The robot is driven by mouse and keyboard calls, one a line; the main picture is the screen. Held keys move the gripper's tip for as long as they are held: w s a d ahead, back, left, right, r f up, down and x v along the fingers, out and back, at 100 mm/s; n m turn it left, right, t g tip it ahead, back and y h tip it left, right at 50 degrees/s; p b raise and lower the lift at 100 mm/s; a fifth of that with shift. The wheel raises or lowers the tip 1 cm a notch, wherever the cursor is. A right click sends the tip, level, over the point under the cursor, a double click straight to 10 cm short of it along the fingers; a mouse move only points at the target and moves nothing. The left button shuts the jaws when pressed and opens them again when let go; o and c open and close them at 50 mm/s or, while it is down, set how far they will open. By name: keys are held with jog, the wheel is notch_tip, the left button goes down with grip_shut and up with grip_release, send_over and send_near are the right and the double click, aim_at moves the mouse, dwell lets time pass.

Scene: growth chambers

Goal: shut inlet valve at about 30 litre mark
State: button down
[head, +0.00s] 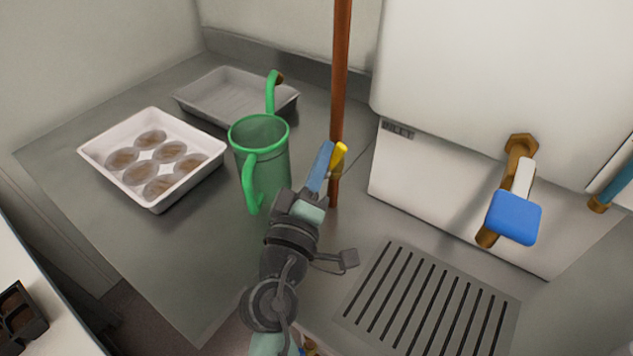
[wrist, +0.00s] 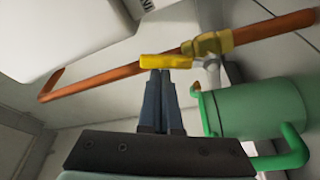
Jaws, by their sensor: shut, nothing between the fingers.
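The inlet valve has a yellow lever (head: 339,157) on a copper pipe (head: 341,70) left of the white tank (head: 500,70). In the wrist view the yellow lever (wrist: 166,61) lies nearly along the pipe (wrist: 110,78), beside the brass valve body (wrist: 208,44). My gripper (head: 325,150) is shut and empty, its blue fingertips right at the lever. In the wrist view my gripper (wrist: 160,76) ends just at the lever's underside; I cannot tell whether they touch. A blue sight tube (head: 615,182) shows partly at the right edge; no litre marks are readable.
A green jug (head: 262,135) stands close left of my gripper; it also shows in the wrist view (wrist: 262,108). A white tray with brown discs (head: 152,190) and a grey tray (head: 225,95) lie left. A blue-handled brass tap (head: 515,218) overhangs a slotted drain (head: 430,300).

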jog(key=m+b, duration=0.1)
jog(key=b, duration=0.2)
jog(key=d+f+m+h+b, duration=0.1)
jog(key=m+b, duration=0.1)
jog(key=b, duration=0.1)
jog(key=s+f+m+b, duration=0.1)
jog(key=b, duration=0.2)
jog(key=shift+d+m+h, duration=0.35)
jog(key=shift+m+h, duration=0.05)
jog(key=m+h+b, duration=0.1)
jog(key=m+b, duration=0.1)
jog(key=b, duration=0.2)
jog(key=s+d+f+m+h+b, duration=0.1)
jog(key=m+b, duration=0.2)
jog(key=b, duration=0.2)
jog(key=m+h+b, duration=0.1)
jog(key=m+b, duration=0.1)
jog(key=b, duration=0.2)
jog(key=shift+s+d+f+m, duration=0.15)
jog(key=shift+d+f+m, duration=0.15)
jog(key=shift+d+f, duration=0.1)
jog(key=shift+b, duration=0.5)
